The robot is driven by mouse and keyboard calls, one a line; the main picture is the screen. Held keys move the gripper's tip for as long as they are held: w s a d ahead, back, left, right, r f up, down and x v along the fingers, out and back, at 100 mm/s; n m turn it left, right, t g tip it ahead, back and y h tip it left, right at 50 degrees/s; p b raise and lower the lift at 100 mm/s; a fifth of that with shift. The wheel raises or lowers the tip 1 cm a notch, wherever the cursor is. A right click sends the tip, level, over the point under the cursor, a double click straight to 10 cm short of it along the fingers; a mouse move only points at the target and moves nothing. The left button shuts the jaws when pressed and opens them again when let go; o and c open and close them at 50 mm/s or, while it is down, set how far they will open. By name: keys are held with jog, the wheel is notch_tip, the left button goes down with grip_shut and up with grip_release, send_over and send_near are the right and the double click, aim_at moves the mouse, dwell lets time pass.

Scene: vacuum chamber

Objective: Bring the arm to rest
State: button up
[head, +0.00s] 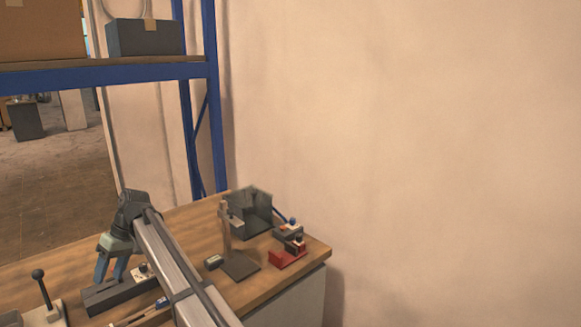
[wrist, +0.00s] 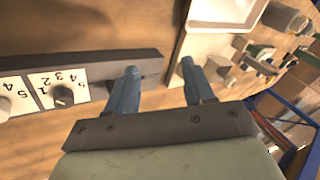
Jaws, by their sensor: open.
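My gripper (head: 109,277) hangs over the left part of the wooden bench (head: 75,262) in the head view, with its fingers pointing down. A dark bar-like block (head: 118,294) lies below and beside the fingers. In the wrist view this block (wrist: 85,65) carries white numbered plates with knobs (wrist: 63,95). I cannot tell whether the fingers touch it.
A lever with a black ball (head: 38,274) stands at the left. A post stand (head: 240,265), a dark open box (head: 250,210) and a red-based fixture (head: 288,258) stand to the right. A blue shelf rack (head: 120,72) and a plain wall (head: 410,150) lie behind.

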jog(key=s+d+f+m+g+y, duration=0.1)
jog(key=s+d+f+g, duration=0.25)
jog(key=s+d, duration=0.4)
jog(key=s+d+f+m+g+y, duration=0.15)
jog(key=s+d+f, duration=0.3)
jog(key=s, duration=0.55)
jog(key=s+d+f+m+g+y, duration=0.1)
jog(key=s+d+f+g, duration=0.3)
jog(key=s, duration=0.4)
jog(key=w+d+f+m+t+h, duration=0.25)
jog(key=d+f+m+t, duration=0.45)
jog(key=d+f, duration=2.1)
jog(key=s+d+f+m+h, duration=0.1)
jog(key=s+d+f, duration=0.3)
jog(key=d, duration=0.3)
jog(key=s+d+f+m+h, duration=0.1)
jog(key=s+d+f+h, duration=0.1)
jog(key=s+d+f, duration=0.2)
jog(key=s+d+f+m+h, duration=0.1)
jog(key=s+d+f+h, duration=0.1)
jog(key=s+d+f, duration=0.3)
jog(key=d+f, duration=0.4)
jog(key=d, duration=0.3)
jog(key=shift+d+f+g, duration=0.15)
jog(key=shift+g, duration=0.25)
jog(key=shift+o, duration=0.2)
jog(key=shift+w, duration=0.1)
